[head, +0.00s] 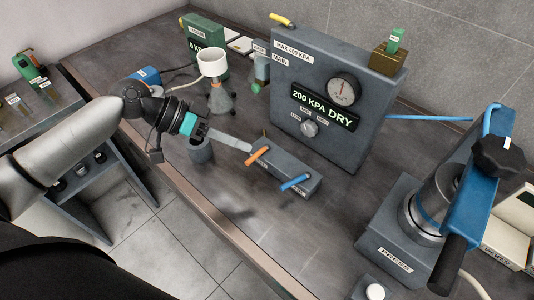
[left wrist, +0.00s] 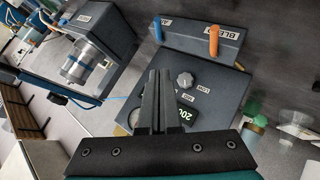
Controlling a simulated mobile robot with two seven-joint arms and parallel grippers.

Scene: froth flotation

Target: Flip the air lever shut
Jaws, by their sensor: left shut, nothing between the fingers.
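A grey valve block (head: 287,180) stands on the bench in front of the gauge panel. It carries a short orange lever (head: 257,155) on its left and a blue lever (head: 295,182) on its right. In the left wrist view the label by the orange lever (left wrist: 213,40) reads as the start of "BLEED"; the blue lever (left wrist: 158,30) sits beside a partly hidden label starting with "A". My left gripper (head: 249,148) is shut and empty, its fingertips near the orange-lever end of the block. Its shut fingers (left wrist: 158,75) also show in the wrist view. My right gripper is not in view.
The gauge panel (head: 310,62), reading "200 KPA DRY", stands behind the block. A press (head: 400,245) with a blue frame is at the right. Bare bench lies before the block.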

